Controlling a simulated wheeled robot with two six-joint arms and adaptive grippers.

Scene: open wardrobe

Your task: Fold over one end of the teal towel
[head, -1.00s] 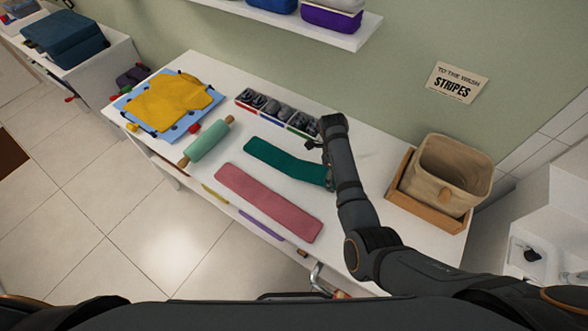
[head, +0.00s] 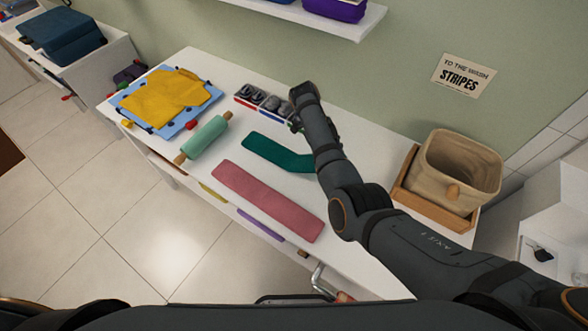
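The teal towel (head: 275,153) lies as a long strip on the white table, behind the pink towel. Its right end is hidden behind my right arm. My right gripper (head: 297,124) is above the back part of the table, near the divided box and just beyond the towel's visible part. Its fingers are small and mostly hidden by the wrist, so I cannot tell whether they are open or shut. My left gripper is not in view.
A pink towel (head: 266,200) lies in front. A green rolling pin (head: 205,139), a yellow cloth (head: 168,98) on a blue board and a divided box (head: 262,101) of dark items are to the left and back. A beige basket (head: 453,172) stands at the right.

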